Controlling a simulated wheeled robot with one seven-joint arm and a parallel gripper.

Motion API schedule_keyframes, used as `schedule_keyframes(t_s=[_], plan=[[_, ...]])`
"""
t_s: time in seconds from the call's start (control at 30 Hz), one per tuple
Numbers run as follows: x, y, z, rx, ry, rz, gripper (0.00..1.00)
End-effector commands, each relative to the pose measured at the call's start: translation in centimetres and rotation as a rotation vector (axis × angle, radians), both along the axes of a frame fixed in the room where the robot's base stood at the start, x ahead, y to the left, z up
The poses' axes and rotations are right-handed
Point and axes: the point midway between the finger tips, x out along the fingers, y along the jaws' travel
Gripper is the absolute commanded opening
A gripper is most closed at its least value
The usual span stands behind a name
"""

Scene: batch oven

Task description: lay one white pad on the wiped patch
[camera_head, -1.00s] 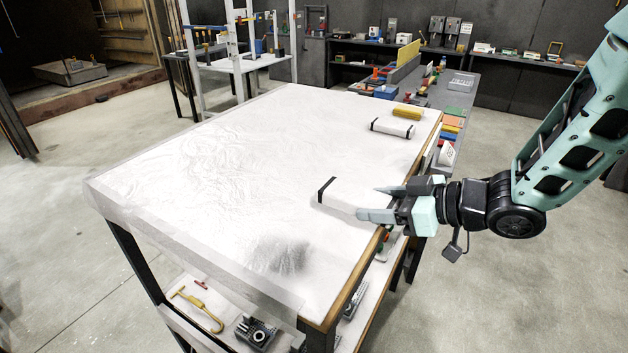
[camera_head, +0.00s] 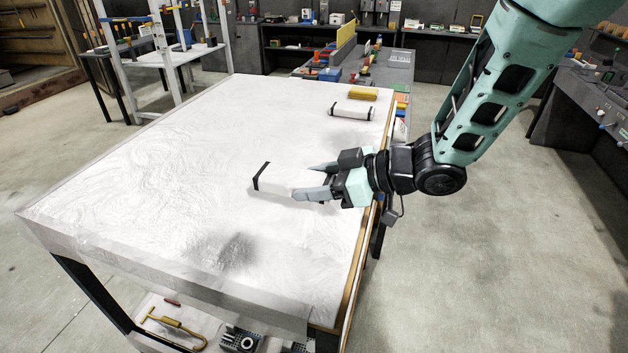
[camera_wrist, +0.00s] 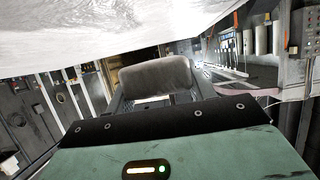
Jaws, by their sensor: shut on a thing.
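My gripper (camera_head: 315,182) is shut on a white pad (camera_head: 287,180) with a black band at its far end, over the right part of the white-covered table (camera_head: 150,165). In the wrist view the pad (camera_wrist: 157,75) shows as a pale grey block between the fingers. I cannot tell whether it clears the sheet. The wiped patch (camera_head: 235,250) is a dark grey smudge nearer the table's front edge, below and left of the pad, and is bare. A second white pad (camera_head: 352,110) with black bands lies near the far right corner.
A yellow block (camera_head: 363,94) lies behind the second pad. Under the table, a shelf holds a yellow hooked tool (camera_head: 175,327) and metal parts. Workbenches stand behind. The table's left and middle are clear.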

Motion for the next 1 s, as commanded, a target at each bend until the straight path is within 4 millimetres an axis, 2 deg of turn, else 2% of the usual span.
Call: schedule_keyframes(t_s=[0.6,0.77,1.0], plan=[[0.0,0.0,-6.2,-0.001,0.001,0.000,0.33],[0.0,0.0,-6.8,-0.001,0.000,0.000,0.33],[0.0,0.0,-6.8,-0.001,0.000,0.000,0.33]])
